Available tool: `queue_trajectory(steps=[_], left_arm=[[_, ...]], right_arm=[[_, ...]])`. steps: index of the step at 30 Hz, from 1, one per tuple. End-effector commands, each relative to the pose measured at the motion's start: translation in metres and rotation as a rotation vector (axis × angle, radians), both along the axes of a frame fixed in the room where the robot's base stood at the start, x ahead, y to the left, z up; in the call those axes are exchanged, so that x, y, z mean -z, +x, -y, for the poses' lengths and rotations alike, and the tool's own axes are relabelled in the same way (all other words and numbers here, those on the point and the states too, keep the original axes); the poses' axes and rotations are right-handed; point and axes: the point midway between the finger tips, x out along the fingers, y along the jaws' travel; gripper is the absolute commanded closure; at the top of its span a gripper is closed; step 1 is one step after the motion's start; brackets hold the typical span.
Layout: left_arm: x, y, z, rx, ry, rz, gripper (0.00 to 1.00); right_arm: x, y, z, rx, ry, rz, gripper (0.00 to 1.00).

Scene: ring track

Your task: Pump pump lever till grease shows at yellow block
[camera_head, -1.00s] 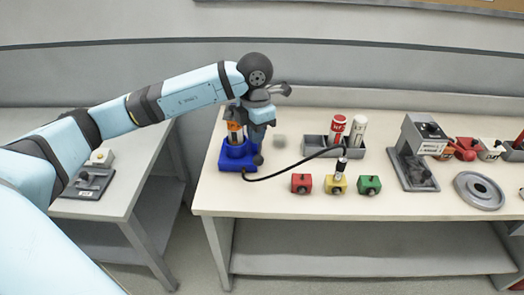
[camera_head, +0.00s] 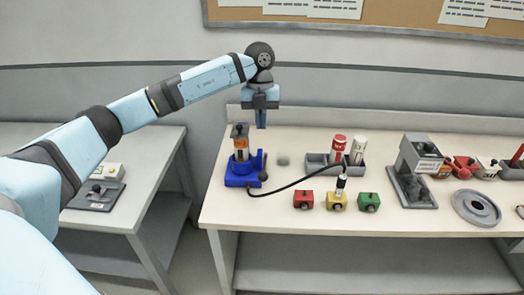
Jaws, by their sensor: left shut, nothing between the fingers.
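The grease pump has a blue base (camera_head: 241,181) and an upright orange-and-white cylinder (camera_head: 241,149). A dark lever with a round knob (camera_head: 263,176) is at the pump's right side, its knob low near the base. My left gripper (camera_head: 261,123) is shut and empty, pointing down above and right of the pump, apart from the lever. The yellow block (camera_head: 337,203) stands between two other blocks, with a black-and-white fitting (camera_head: 341,183) upright on it. A black hose (camera_head: 295,185) runs from the pump to the fitting. I cannot make out any grease at the block. My right gripper is not in view.
A red block (camera_head: 303,200) and a green block (camera_head: 369,202) flank the yellow one. A grey tray (camera_head: 318,161) holds a red and a white canister behind them. A grey press-like stand (camera_head: 412,180) and a ring (camera_head: 476,207) are further right. The table front is clear.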

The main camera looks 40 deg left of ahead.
Motion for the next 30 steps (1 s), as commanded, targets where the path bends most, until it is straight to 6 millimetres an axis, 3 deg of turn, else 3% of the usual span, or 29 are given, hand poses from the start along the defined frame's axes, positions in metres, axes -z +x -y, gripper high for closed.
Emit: queue_trajectory(steps=[18, 24, 30], left_arm=[[0.111, -0.018, 0.016, 0.002, 0.0, -0.003, 1.0], [0.13, -0.02, 0.018, 0.0, 0.0, -0.002, 1.0], [0.134, -0.02, 0.018, 0.001, 0.001, 0.0, 1.0]], right_arm=[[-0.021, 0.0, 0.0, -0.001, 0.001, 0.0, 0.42], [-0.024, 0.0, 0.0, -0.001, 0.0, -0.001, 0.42], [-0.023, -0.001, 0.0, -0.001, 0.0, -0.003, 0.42]])
